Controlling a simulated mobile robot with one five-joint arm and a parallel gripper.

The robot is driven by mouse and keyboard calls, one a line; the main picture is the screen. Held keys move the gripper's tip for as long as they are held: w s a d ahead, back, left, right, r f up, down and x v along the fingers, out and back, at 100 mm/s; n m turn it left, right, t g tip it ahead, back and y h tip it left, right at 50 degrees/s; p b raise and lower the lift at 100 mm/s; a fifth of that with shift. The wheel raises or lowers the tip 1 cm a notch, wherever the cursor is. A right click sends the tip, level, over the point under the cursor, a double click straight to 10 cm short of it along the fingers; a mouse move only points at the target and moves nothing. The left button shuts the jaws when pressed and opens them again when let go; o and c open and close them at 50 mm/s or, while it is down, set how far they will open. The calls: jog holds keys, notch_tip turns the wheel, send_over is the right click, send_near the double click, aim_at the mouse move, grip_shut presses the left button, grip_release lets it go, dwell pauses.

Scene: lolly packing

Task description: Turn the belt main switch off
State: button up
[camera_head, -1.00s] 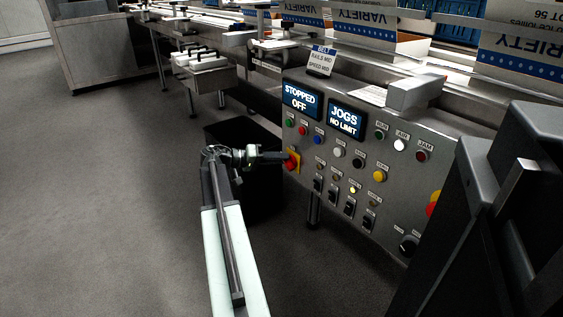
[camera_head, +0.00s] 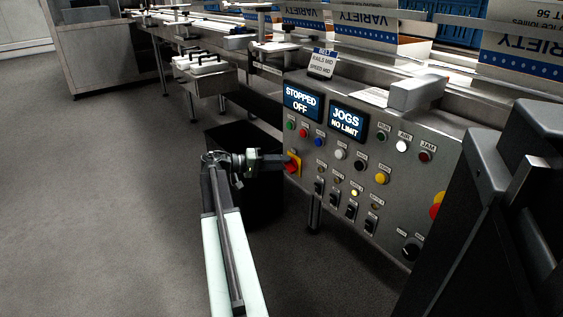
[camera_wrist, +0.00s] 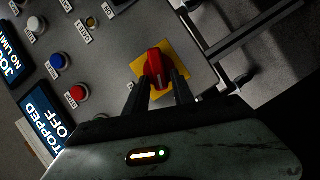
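The belt main switch is a red rotary knob (camera_wrist: 153,66) on a yellow square plate (camera_wrist: 176,56), at the panel's left edge. In the head view the red knob (camera_head: 291,166) shows just past my gripper (camera_head: 280,163). In the wrist view my gripper (camera_wrist: 160,80) has its two dark fingers apart, with their tips at the knob's near end, one to each side. Contact with the knob cannot be made out. The panel's left screen (camera_head: 302,103) reads "STOPPED OFF". The right screen (camera_head: 346,121) reads "JOGS NO LIMIT".
Green, red and blue buttons (camera_head: 318,141) sit above and right of the switch, and black rocker switches (camera_head: 335,200) below. A dark bin (camera_head: 245,140) stands behind my gripper. The conveyor line (camera_head: 230,40) runs behind the panel. Open floor (camera_head: 100,190) lies left.

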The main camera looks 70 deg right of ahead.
dwell(0.3)
jog(key=p+v, duration=0.1)
jog(key=v, duration=0.6)
jog(key=shift+w, duration=0.25)
jog(key=shift+a, duration=0.1)
